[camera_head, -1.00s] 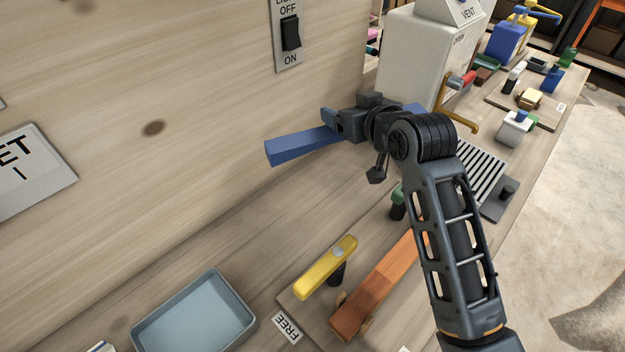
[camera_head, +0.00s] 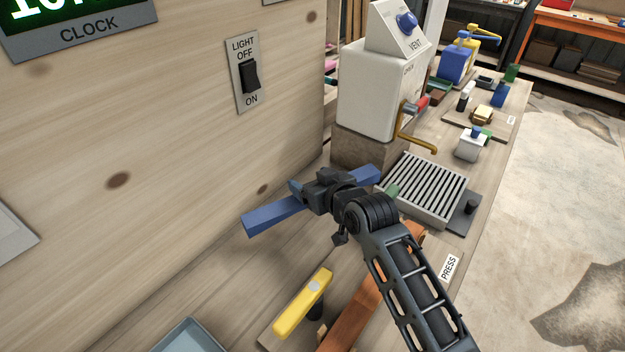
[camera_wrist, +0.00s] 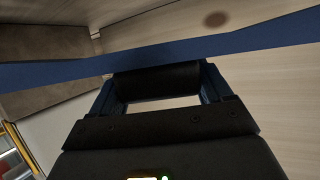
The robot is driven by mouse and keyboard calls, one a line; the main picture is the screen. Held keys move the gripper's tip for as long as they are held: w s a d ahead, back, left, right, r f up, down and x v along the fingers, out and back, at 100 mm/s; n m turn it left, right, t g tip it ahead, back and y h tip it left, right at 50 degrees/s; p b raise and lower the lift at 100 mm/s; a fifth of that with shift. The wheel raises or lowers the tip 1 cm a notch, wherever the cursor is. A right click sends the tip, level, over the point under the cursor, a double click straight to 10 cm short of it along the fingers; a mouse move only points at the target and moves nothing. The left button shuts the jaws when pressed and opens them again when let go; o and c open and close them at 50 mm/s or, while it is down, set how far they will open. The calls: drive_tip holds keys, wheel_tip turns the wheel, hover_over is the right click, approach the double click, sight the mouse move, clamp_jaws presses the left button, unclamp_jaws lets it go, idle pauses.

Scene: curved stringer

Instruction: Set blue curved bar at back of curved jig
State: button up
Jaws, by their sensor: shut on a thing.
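My gripper (camera_head: 322,190) is shut on the blue curved bar (camera_head: 272,217) near its middle. One end sticks out to the left and the other to the right behind my wrist. The bar is held up in the air in front of the wooden wall. In the wrist view the bar (camera_wrist: 60,72) crosses the whole picture between the fingers. What looks like the curved jig lies below, with an orange-brown curved piece (camera_head: 352,318) and a yellow clamp handle (camera_head: 303,303) on a dark post. My arm hides much of it, including its back.
A pale machine marked VENT (camera_head: 375,95) stands behind my gripper, with a yellow crank (camera_head: 416,144). A slatted grey rack (camera_head: 428,187) is to the right. A blue-grey tray (camera_head: 188,340) is at the bottom left. The wooden wall with a light switch (camera_head: 249,76) is close at left.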

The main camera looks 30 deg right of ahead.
drive_tip(key=shift+f+b, duration=0.3)
drive_tip(key=shift+f, duration=0.1)
drive_tip(key=shift+f, duration=0.2)
drive_tip(key=o, duration=1.1)
drive_tip(key=shift+r+p, duration=0.3)
drive_tip(key=shift+r, duration=0.25)
drive_tip(key=b+v, duration=0.2)
drive_tip(key=v, duration=1)
